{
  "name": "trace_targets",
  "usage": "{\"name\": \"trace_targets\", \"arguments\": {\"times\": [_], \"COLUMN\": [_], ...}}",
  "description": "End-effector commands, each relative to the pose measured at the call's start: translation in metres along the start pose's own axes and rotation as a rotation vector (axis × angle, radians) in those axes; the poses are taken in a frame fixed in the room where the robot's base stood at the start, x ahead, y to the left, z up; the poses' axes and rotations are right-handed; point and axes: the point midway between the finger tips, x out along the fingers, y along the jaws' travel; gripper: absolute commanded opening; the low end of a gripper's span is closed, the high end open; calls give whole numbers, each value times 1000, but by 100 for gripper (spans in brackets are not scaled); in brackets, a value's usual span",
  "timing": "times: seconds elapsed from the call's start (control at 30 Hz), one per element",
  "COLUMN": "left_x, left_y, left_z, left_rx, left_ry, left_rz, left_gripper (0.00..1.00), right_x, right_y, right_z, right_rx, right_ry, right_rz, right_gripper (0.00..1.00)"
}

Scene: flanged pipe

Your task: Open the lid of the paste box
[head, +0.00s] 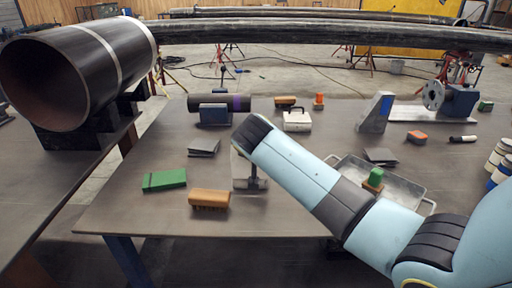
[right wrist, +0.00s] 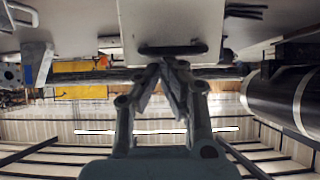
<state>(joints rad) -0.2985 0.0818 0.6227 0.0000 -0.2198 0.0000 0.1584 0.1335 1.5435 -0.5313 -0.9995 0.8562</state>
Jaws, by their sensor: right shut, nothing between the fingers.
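A pale grey-white box-like piece, which I take for the paste box (head: 239,170), stands on the table in the middle of the head view, largely hidden behind my right arm. In the right wrist view, which looks upside down, its pale face (right wrist: 198,18) fills the top middle and has a dark slot or handle (right wrist: 172,49). My right gripper (right wrist: 163,63) is shut and empty, its fingertips just at that dark slot; I cannot tell if they touch it. My left gripper is out of view.
A green box (head: 164,180) and a wooden brush (head: 208,198) lie to the left. A grey tray (head: 408,190) is to the right. A white case (head: 297,121) and a small pipe (head: 195,103) are behind. A large pipe (head: 80,65) stands far left. The front left table is clear.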

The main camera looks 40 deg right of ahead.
Motion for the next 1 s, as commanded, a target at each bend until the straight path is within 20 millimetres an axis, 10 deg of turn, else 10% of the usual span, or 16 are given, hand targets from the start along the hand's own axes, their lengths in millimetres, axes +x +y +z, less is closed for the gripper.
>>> {"name": "trace_targets", "arguments": {"times": [1.0], "left_x": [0], "left_y": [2], "left_z": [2], "left_rx": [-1], "left_ry": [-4], "left_rz": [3], "left_gripper": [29], "right_x": [-10], "right_y": [0], "right_z": [7], "right_rx": [0], "right_ry": [1], "right_rz": [1], "right_gripper": [0]}}
